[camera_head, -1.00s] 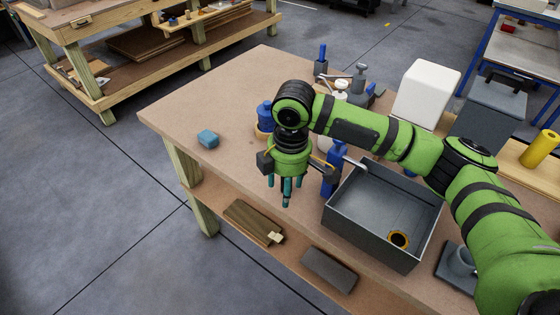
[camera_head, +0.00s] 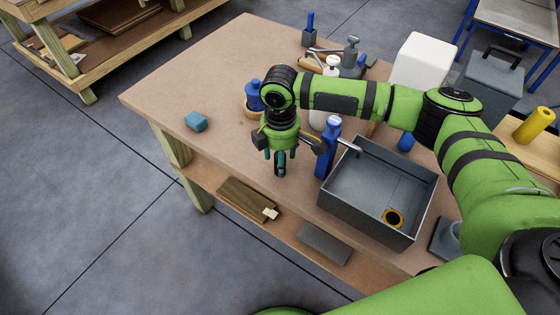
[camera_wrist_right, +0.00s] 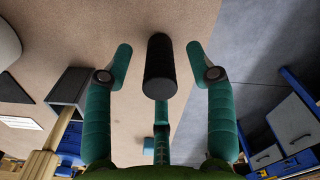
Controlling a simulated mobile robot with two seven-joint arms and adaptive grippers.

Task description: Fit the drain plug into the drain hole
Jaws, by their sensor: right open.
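The drain hole (camera_head: 393,217), ringed in orange, is in the floor of the grey open basin (camera_head: 342,211) near its front right corner. It looks open, with a dark middle. My right gripper (camera_head: 280,167) points down near the table's front edge, left of the basin. In the wrist view its teal fingers (camera_wrist_right: 160,72) stand wide apart. I cannot pick out the drain plug for certain. My left gripper is not in view.
A blue bottle (camera_head: 327,152) stands between my right gripper and the basin. A white box (camera_head: 424,62) and tools (camera_head: 350,55) are behind. The left part of the tabletop (camera_head: 220,75) is mostly clear.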

